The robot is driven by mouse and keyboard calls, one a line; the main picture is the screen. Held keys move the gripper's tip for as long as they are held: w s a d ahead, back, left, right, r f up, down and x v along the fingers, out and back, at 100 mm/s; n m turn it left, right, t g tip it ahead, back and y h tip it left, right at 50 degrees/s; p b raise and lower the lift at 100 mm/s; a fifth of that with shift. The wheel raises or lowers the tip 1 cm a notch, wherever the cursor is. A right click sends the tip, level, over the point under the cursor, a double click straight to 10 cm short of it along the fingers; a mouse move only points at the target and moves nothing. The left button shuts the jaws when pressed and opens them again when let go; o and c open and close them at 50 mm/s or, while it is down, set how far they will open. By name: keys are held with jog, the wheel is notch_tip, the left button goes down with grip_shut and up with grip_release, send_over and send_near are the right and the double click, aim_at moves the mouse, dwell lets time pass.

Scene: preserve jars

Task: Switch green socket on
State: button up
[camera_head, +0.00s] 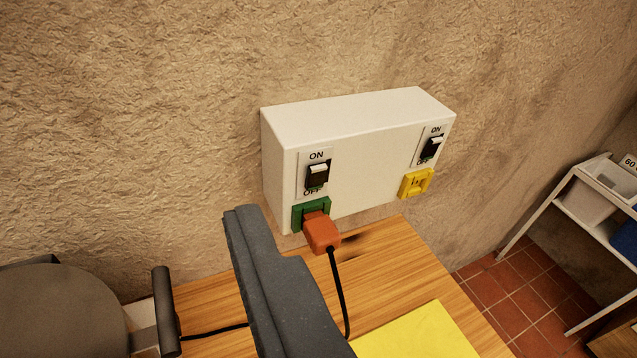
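A white switch box (375,152) is fixed to the wall. The green socket (311,214) is at its lower left, with an orange plug (321,233) in it. Above this socket is a black switch (317,176), with ON printed above and OFF below. The top of the switch is light; I cannot tell its setting for certain. My gripper (245,225) is a dark grey shape rising from the bottom edge, its tip in the picture left of and below the green socket. It seems apart from the switch. Its fingers cannot be told apart, so its opening is unclear.
A yellow socket (416,183) with a second switch (432,147) is on the right. A black cable (340,295) hangs from the plug. Below are a wooden table (388,262), a yellow sheet (420,335) and a dark round object (60,315). A shelf (590,215) stands right.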

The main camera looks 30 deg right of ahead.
dwell(0.3)
jog(key=c, duration=0.5)
jog(key=shift+w+d+f, duration=0.1)
jog(key=shift+w+d, duration=0.1)
jog(key=shift+w, duration=0.05)
jog(key=c, duration=0.5)
jog(key=shift+w+d+f+m, duration=0.35)
jog(key=shift+w+m, duration=0.15)
jog(key=shift+m, duration=0.1)
grip_shut()
jog(key=w+d+f+m+g+p, duration=0.1)
jog(key=w+d+f+m+g, duration=0.1)
jog(key=w+d+f+m, duration=0.3)
jog(key=w+d+f+m+g+p, duration=0.2)
jog(key=w+d+f+m, duration=0.3)
jog(key=d+f+m, duration=0.5)
jog(key=shift+w+d+f+m+g+p, duration=0.25)
jog(key=shift+d+m+g, duration=0.4)
jog(key=shift+d, duration=1.35)
jog(key=shift+r, duration=0.1)
